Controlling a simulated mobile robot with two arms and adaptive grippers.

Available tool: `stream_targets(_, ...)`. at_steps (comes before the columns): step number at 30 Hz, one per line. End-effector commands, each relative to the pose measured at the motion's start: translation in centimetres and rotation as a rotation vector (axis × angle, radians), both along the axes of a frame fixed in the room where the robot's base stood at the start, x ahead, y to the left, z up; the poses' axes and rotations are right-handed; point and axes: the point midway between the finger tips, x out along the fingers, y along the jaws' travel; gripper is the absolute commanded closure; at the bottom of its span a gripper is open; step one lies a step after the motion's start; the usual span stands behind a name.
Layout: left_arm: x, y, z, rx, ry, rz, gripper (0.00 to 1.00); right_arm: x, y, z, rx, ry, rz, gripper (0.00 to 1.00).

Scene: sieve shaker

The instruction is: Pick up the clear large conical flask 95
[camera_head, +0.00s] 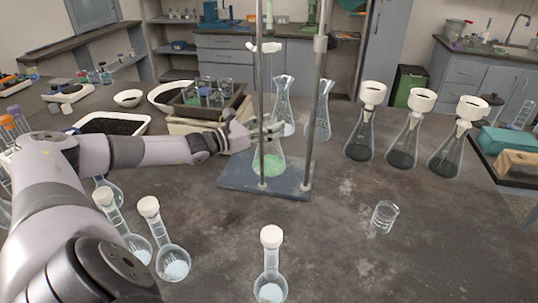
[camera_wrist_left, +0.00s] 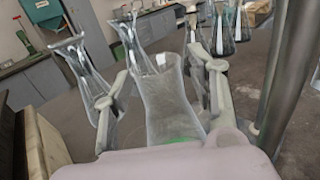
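A clear conical flask (camera_head: 269,158) with green contents stands on the base plate of a rod stand (camera_head: 240,177) in the head view. My left gripper (camera_head: 266,128) is at its neck. In the left wrist view the two fingers stand wide apart, one on each side of this flask (camera_wrist_left: 168,105); I see no clear grip on it. Two empty clear conical flasks, one (camera_head: 283,108) straight behind and one (camera_head: 320,118) to its right, stand behind the stand. No number is readable on any flask. My right gripper is not in view.
The stand's upright rods (camera_head: 308,115) rise close to my left gripper. Flasks with white funnels (camera_head: 360,135) stand at right. White-capped round flasks (camera_head: 270,275) stand at the front, and a small beaker (camera_head: 383,217) at front right. A tray of beakers (camera_head: 205,100) is behind my wrist.

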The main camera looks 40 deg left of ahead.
Motion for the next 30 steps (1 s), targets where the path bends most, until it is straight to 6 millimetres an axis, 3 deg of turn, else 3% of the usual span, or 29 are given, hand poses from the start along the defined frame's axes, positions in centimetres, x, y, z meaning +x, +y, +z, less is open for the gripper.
stream_targets(22, -0.04, 0.01, -0.04, 0.0, 0.001, 0.0, 1.0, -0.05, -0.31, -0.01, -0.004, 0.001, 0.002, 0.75)
stream_targets(30, -0.04, 0.02, -0.04, 0.0, 0.001, 0.0, 1.0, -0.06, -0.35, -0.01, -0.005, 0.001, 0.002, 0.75)
